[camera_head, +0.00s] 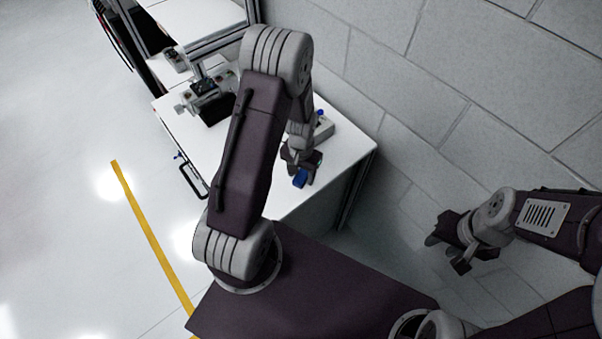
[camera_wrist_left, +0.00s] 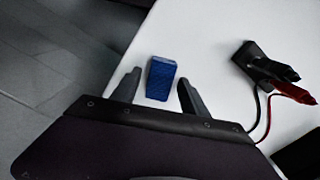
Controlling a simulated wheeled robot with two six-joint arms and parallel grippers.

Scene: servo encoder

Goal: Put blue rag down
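The blue rag (camera_head: 300,178), a small folded block, is at the white table's near right edge in the head view. It also shows in the left wrist view (camera_wrist_left: 161,78), where it lies on or just above the white table top (camera_wrist_left: 215,55); I cannot tell which. My left gripper (camera_head: 303,174) is over this edge. In the left wrist view its fingers (camera_wrist_left: 159,92) are apart, one on each side of the rag, with a visible gap on both sides. My right gripper (camera_head: 447,254) is open and empty, off to the right near the wall.
A black object with red and black clips and cables (camera_wrist_left: 265,68) lies right of the rag in the left wrist view. A metal fixture (camera_head: 208,98) stands at the table's left. A grey box with a blue knob (camera_head: 319,128) is near the back edge. The block wall (camera_head: 440,90) is close behind.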

